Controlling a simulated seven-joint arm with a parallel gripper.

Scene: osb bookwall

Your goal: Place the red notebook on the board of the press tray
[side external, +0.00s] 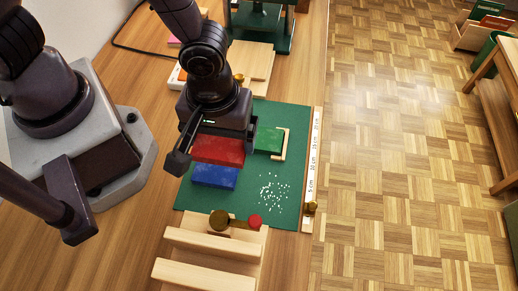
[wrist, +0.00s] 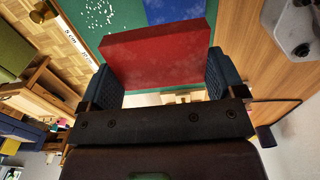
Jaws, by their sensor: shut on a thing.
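The red notebook (side external: 218,151) is between the fingers of my gripper (side external: 220,138), above or on the green mat; I cannot tell whether it touches the mat. In the wrist view the red notebook (wrist: 155,55) spans the gap between both dark fingers of my gripper (wrist: 161,72), and they are shut on it. A pale wooden board (side external: 250,62), which looks like the board of the press tray, lies at the back, before a dark green press frame (side external: 262,28). My arm hides part of the board.
A blue notebook (side external: 214,178) lies just in front of the red one on the green mat (side external: 250,215). A green notebook (side external: 268,141) lies to the right by a wooden corner piece. A ruler (side external: 312,165) edges the mat. A railed wooden stand (side external: 210,262) is at the front.

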